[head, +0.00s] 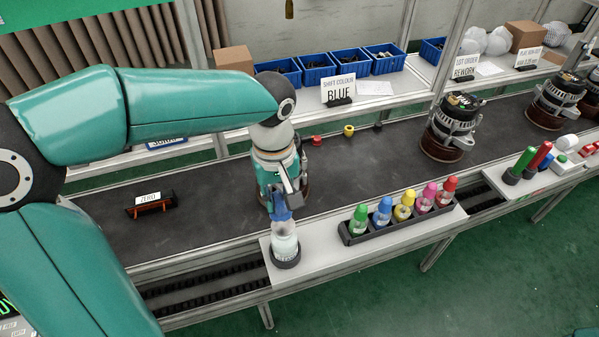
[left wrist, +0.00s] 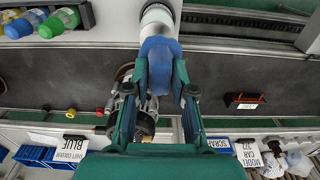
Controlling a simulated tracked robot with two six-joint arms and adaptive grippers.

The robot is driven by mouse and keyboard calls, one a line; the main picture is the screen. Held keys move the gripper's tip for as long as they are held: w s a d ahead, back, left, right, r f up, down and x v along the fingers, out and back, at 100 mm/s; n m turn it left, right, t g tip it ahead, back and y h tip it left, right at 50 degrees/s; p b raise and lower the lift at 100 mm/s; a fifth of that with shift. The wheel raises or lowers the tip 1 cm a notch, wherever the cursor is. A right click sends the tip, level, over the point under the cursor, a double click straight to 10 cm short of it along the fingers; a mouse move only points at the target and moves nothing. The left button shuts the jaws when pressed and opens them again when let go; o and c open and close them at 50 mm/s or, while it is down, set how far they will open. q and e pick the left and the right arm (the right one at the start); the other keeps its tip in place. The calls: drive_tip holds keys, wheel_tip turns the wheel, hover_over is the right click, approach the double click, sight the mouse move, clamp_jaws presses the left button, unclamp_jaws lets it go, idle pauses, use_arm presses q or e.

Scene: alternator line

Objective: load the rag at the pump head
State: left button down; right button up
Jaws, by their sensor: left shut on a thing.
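My left gripper (head: 283,193) points down over the front edge of the conveyor and is shut on a blue rag (head: 280,213). In the left wrist view the rag (left wrist: 158,60) lies between the two fingers of the gripper (left wrist: 158,78) and reaches to the white pump bottle (left wrist: 157,14). In the head view the pump bottle (head: 285,248) stands upright in a dark round base on the white shelf, just below the rag. The rag overlaps the bottle's top, so the pump head is hidden; I cannot tell whether they touch. My right gripper is not in view.
A black rack (head: 347,238) of several coloured bottles stands right of the pump bottle. An alternator (head: 303,185) stands on the conveyor behind my gripper. A small ZERO sign (head: 148,199) stands on the belt at left; the belt between is clear.

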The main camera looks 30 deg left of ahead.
sight(283, 225)
use_arm(q)
drive_tip(key=shift+w+f, duration=0.15)
drive_tip(key=shift+w, duration=0.1)
drive_tip(key=shift+w+f, duration=0.15)
drive_tip(key=shift+f, duration=0.05)
wheel_tip(283, 225, down, 2)
drive_tip(key=shift+b, duration=1.15)
drive_tip(key=shift+f+b, duration=0.7)
drive_tip(key=shift+f, duration=0.25)
drive_tip(key=shift+f+b, duration=0.6)
drive_tip(key=shift+f, duration=0.15)
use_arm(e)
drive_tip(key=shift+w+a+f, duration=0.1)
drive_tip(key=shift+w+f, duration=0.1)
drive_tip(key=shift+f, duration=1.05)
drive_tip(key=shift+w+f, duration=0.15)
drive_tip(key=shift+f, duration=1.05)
use_arm(q)
drive_tip(key=shift+f+b, duration=0.8)
drive_tip(key=shift+f, duration=0.15)
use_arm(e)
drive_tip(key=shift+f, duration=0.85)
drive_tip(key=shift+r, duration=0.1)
use_arm(q)
drive_tip(key=shift+r+p, duration=2.9)
drive_tip(key=shift+r, duration=0.7)
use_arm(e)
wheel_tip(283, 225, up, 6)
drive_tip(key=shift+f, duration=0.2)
